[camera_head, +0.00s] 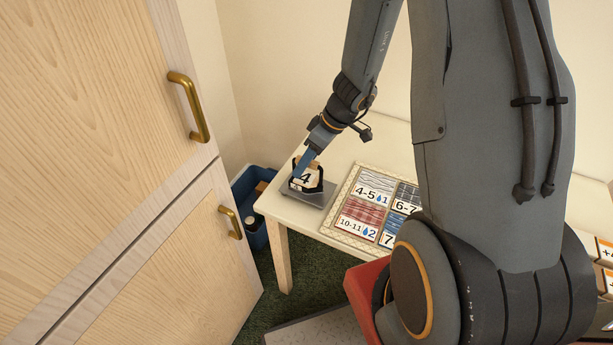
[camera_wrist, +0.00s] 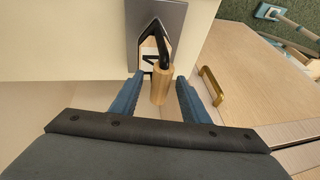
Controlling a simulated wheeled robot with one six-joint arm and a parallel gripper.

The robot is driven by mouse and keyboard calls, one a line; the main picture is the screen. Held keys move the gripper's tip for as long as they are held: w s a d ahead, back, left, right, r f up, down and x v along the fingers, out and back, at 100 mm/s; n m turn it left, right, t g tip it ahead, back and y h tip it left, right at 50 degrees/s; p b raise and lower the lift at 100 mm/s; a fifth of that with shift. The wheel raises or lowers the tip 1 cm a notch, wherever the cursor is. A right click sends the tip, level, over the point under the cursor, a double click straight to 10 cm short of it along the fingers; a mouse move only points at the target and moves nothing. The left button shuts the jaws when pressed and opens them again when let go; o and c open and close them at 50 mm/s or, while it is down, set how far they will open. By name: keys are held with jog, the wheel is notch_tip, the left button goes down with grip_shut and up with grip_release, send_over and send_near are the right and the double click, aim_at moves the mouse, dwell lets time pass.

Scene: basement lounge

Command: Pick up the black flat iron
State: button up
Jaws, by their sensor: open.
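The black flat iron (camera_head: 319,187) stands on a grey plate (camera_head: 318,199) at the left corner of the cream table; a white card face marked 4 shows there. In the wrist view I see its black bent handle bar (camera_wrist: 164,45) and its light wooden grip (camera_wrist: 160,86), over the grey plate (camera_wrist: 175,18). My gripper (camera_head: 304,164) is at the iron from above, hiding part of it. In the wrist view the two blue fingers of my gripper (camera_wrist: 159,92) are open, one on each side of the wooden grip, with gaps on both sides.
A framed board (camera_head: 333,224) with numbered cards lies on the table (camera_head: 288,208) right of the iron. A blue bin (camera_head: 245,187) holding items stands on the floor to the left. A wooden cabinet (camera_head: 110,120) with brass handles is close by on the left.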

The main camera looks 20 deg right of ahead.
jog(key=shift+c, duration=0.5)
grip_shut()
jog(key=shift+r, duration=0.1)
